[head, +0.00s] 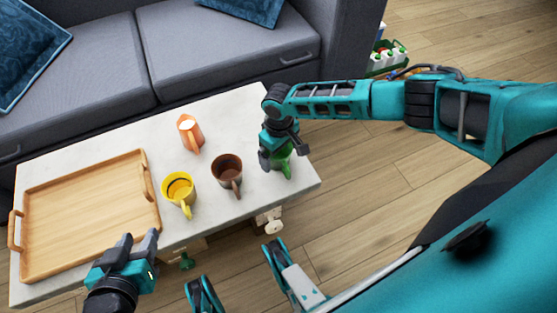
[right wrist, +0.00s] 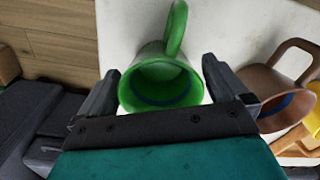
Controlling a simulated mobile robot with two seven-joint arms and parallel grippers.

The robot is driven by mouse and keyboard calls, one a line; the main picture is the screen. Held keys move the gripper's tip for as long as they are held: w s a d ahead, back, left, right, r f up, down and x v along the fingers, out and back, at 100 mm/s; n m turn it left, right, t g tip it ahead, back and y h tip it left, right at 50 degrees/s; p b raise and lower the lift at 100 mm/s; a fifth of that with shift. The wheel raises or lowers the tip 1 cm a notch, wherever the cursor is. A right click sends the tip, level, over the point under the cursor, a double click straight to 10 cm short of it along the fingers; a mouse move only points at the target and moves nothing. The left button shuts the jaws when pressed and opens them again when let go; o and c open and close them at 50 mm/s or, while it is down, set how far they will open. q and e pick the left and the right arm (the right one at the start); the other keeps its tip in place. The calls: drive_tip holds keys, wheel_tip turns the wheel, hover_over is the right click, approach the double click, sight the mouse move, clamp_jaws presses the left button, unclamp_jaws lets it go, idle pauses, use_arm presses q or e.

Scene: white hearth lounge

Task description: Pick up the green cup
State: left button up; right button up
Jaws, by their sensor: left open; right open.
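The green cup (head: 285,164) stands at the right end of the white table, mostly hidden by my right gripper (head: 283,156) in the head view. In the right wrist view the green cup (right wrist: 163,80) has its mouth toward the camera and its handle pointing up in the picture. My right gripper (right wrist: 157,82) is open, with one finger on each side of the cup. I cannot tell whether the fingers touch it. My left gripper (head: 140,245) is open and empty near the table's front edge, by the tray's right front corner.
The white table (head: 245,120) also holds a brown mug (head: 228,170), a yellow mug (head: 179,188), an orange cup (head: 190,132) and a wooden tray (head: 85,215). The brown mug (right wrist: 268,88) is close beside my right gripper. A grey sofa (head: 170,60) stands behind the table.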

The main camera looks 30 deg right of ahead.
drive_tip(key=shift+f, duration=0.65)
drive_tip(key=c, duration=1)
use_arm(q)
drive_tip(key=shift+w, duration=0.15)
drive_tip(key=shift+r, duration=0.1)
use_arm(e)
drive_tip(key=shift+r, duration=0.1)
drive_tip(key=shift+r+p, duration=0.35)
drive_tip(key=shift+r, duration=0.2)
use_arm(q)
drive_tip(key=shift+s+a+r+p, duration=0.15)
drive_tip(key=shift+a+r+p, duration=0.05)
drive_tip(key=shift+r+p, duration=0.9)
drive_tip(key=shift+s+a+r+p, duration=0.1)
drive_tip(key=shift+a+r+p, duration=0.1)
drive_tip(key=shift+r+p, duration=0.9)
drive_tip(key=shift+s+a+r+p, duration=0.2)
drive_tip(key=shift+r+p, duration=0.4)
drive_tip(key=shift+p, duration=0.95)
use_arm(e)
drive_tip(key=shift+r, duration=9.45)
